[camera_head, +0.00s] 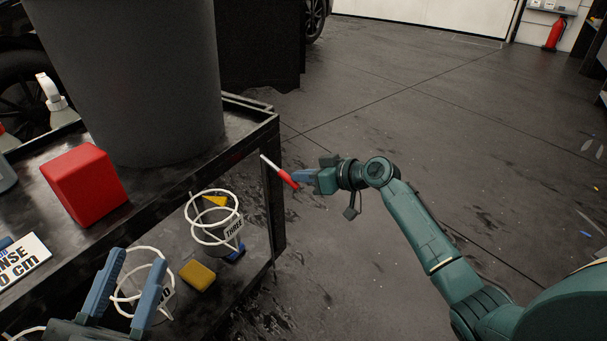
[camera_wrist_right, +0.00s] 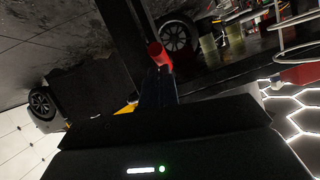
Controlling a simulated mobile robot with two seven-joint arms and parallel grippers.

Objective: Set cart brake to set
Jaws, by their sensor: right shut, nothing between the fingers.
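The cart brake is a lever with a pale rod and a red grip (camera_head: 288,179), beside the right corner post of the black cart (camera_head: 262,128). It slants down to the right from the cart. My right gripper (camera_head: 298,178) is shut with its fingertips at the lower end of the red grip; I cannot tell whether they touch it. In the right wrist view the red grip (camera_wrist_right: 160,54) shows just beyond the shut fingers (camera_wrist_right: 157,88). My left gripper (camera_head: 128,288) is open over the cart's lower shelf, near a white wire ring holder. The brake's markings are not visible.
A large dark bin (camera_head: 150,85) and a red box (camera_head: 84,184) stand on the cart's top. The lower shelf holds a wire holder (camera_head: 215,218) labelled THREE and a yellow block (camera_head: 198,275).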

